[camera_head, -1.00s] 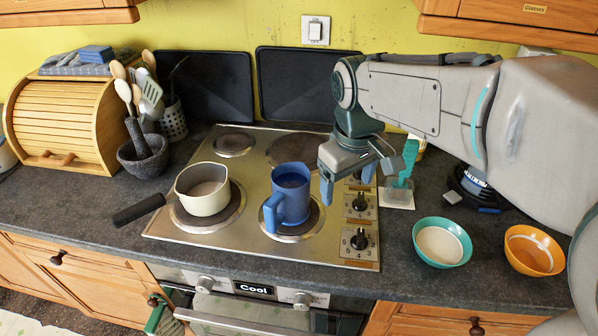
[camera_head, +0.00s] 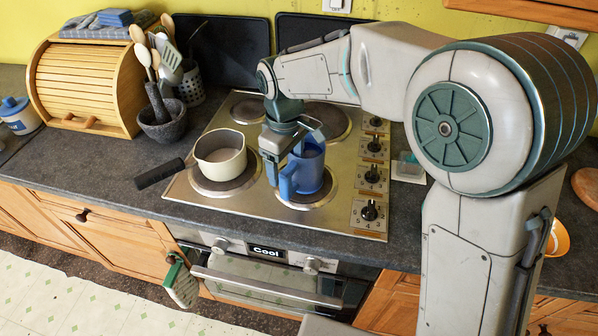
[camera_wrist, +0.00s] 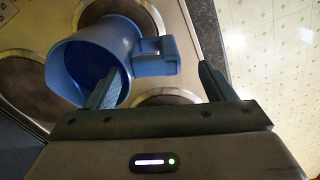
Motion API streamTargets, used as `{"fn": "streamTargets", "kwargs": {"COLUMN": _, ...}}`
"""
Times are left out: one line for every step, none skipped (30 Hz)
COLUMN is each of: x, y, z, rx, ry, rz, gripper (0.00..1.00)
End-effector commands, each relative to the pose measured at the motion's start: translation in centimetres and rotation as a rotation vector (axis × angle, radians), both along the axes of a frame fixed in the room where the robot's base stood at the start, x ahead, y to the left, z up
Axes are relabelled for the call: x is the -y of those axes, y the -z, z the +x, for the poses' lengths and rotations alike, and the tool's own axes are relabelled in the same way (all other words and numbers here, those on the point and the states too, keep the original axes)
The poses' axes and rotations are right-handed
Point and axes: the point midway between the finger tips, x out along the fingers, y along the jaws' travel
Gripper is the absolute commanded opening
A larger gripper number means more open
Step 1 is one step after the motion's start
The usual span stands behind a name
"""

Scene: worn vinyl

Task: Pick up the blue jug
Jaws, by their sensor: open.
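The blue jug (camera_head: 310,173) stands upright on the front right hob plate, its handle toward the front left. My gripper (camera_head: 292,155) is open at the jug's left side, with one finger left of the handle and the other hidden or hard to make out near the rim. In the wrist view the jug (camera_wrist: 95,50) is tilted in the picture, and its handle (camera_wrist: 165,55) lies ahead between the spread fingers of my gripper (camera_wrist: 160,85). The left finger overlaps the jug's mouth. I cannot tell whether it touches.
A cream saucepan (camera_head: 221,160) stands left of the jug, its dark handle pointing left. The hob (camera_head: 250,205) has knobs along its right edge. A stone mortar (camera_head: 163,125) and a wooden bread bin (camera_head: 85,90) are farther left. My arm hides part of the right counter.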

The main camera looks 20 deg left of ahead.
Motion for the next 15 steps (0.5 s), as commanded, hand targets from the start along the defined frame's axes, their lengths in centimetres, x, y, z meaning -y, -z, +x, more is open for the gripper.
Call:
{"fn": "streamTargets", "kwargs": {"x": 0.0, "y": 0.2, "z": 0.0, "rx": 0.000, "ry": 0.000, "rz": -0.001, "gripper": 0.76}}
{"fn": "streamTargets", "kwargs": {"x": 0.0, "y": 0.4, "z": 0.0, "rx": 0.000, "ry": 0.000, "rz": -0.001, "gripper": 0.76}}
{"fn": "streamTargets", "kwargs": {"x": 0.1, "y": 0.7, "z": 0.1, "rx": 0.000, "ry": 0.000, "rz": -0.001, "gripper": 0.76}}
{"fn": "streamTargets", "kwargs": {"x": 0.1, "y": 1.0, "z": 0.1, "rx": 0.000, "ry": 0.001, "rz": -0.002, "gripper": 0.76}}
{"fn": "streamTargets", "kwargs": {"x": 0.2, "y": 1.4, "z": 0.1, "rx": -0.002, "ry": 0.001, "rz": -0.003, "gripper": 0.76}}
{"fn": "streamTargets", "kwargs": {"x": 0.3, "y": 2.0, "z": 0.2, "rx": -0.003, "ry": 0.000, "rz": -0.003, "gripper": 0.76}}
{"fn": "streamTargets", "kwargs": {"x": 0.3, "y": 2.4, "z": 0.2, "rx": -0.003, "ry": 0.000, "rz": -0.003, "gripper": 0.76}}
{"fn": "streamTargets", "kwargs": {"x": 0.4, "y": 2.9, "z": 0.3, "rx": -0.003, "ry": 0.000, "rz": -0.003, "gripper": 0.76}}
{"fn": "streamTargets", "kwargs": {"x": 0.4, "y": 3.6, "z": 0.3, "rx": -0.002, "ry": -0.001, "rz": -0.003, "gripper": 0.76}}
{"fn": "streamTargets", "kwargs": {"x": 0.4, "y": 4.0, "z": 0.3, "rx": -0.003, "ry": -0.002, "rz": -0.002, "gripper": 0.76}}
{"fn": "streamTargets", "kwargs": {"x": 0.3, "y": 4.4, "z": 0.3, "rx": -0.001, "ry": -0.001, "rz": -0.002, "gripper": 0.76}}
{"fn": "streamTargets", "kwargs": {"x": 0.3, "y": 4.8, "z": 0.3, "rx": 0.000, "ry": -0.001, "rz": -0.001, "gripper": 0.76}}
{"fn": "streamTargets", "kwargs": {"x": 0.4, "y": 5.0, "z": 0.3, "rx": 0.000, "ry": -0.001, "rz": -0.001, "gripper": 0.76}}
{"fn": "streamTargets", "kwargs": {"x": 0.4, "y": 5.2, "z": 0.3, "rx": 0.000, "ry": -0.001, "rz": -0.001, "gripper": 0.76}}
{"fn": "streamTargets", "kwargs": {"x": 0.4, "y": 5.3, "z": 0.3, "rx": 0.001, "ry": 0.000, "rz": 0.000, "gripper": 0.76}}
